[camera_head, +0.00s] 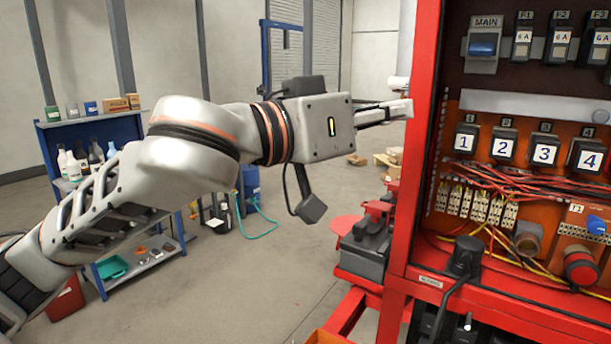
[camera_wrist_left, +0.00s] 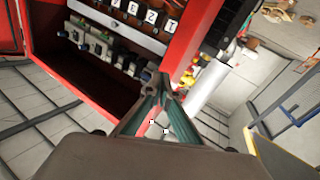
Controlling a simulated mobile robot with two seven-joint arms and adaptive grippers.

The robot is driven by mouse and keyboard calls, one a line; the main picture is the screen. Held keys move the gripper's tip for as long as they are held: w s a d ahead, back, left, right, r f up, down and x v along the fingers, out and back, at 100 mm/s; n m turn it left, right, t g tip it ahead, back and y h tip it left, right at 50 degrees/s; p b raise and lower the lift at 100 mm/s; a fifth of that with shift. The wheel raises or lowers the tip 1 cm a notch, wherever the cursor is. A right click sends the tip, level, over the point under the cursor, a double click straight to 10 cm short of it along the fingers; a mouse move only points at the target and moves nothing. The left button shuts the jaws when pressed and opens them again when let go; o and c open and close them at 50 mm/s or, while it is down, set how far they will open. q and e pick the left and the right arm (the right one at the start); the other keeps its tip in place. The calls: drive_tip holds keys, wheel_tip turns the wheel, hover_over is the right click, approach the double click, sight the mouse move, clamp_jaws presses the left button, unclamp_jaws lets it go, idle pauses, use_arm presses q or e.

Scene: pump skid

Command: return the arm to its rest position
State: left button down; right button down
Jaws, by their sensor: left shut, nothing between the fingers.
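My left arm (camera_head: 190,150) comes in from the left of the head view and stretches across the middle at about the height of the cabinet's relays. My left gripper (camera_head: 398,108) is shut and empty. Its fingertips point right, in front of or beside the left edge of the red cabinet frame (camera_head: 424,150); the exact gap cannot be told. My right gripper is not in view.
The open cabinet holds numbered relays (camera_head: 505,146), breakers (camera_head: 522,38), red wires and a red button (camera_head: 580,266). A blue shelf (camera_head: 92,128) with bottles and boxes stands at the left.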

use_arm(q)
drive_tip(key=w+a+f+n+t+y, duration=0.15)
drive_tip(key=w+a+f, duration=0.25)
drive_tip(key=f, duration=0.6)
drive_tip(key=w+a+f+n+t+y, duration=0.1)
drive_tip(key=w+a+f+n, duration=0.15)
drive_tip(key=f, duration=0.75)
drive_tip(key=w+a+f+n+t+y, duration=0.15)
drive_tip(key=w+a+f, duration=0.3)
drive_tip(key=f, duration=0.55)
drive_tip(key=s+a+f+n+y, duration=0.15)
drive_tip(key=a+f, duration=0.25)
drive_tip(key=f, duration=0.5)
drive_tip(key=s+a+f+y, duration=0.3)
drive_tip(key=a+f, duration=0.1)
drive_tip(key=f, duration=0.5)
drive_tip(key=s+a+f+g+y, duration=0.1)
drive_tip(key=s+a+f, duration=0.3)
drive_tip(key=s+f, duration=0.3)
drive_tip(key=s+a+f+m+g+y, duration=0.1)
drive_tip(key=s+a+f+y, duration=0.1)
drive_tip(key=s+a+f, duration=0.2)
drive_tip(key=s+a+f+g+y, duration=0.1)
drive_tip(key=s+a+f, duration=0.3)
drive_tip(key=s+f, duration=0.7)
wheel_tip(320, 180, down, 3)
drive_tip(key=shift+a+r+m, duration=0.1)
drive_tip(key=shift+a+m, duration=0.25)
drive_tip(key=shift+m, duration=0.05)
drive_tip(key=shift+y, duration=0.25)
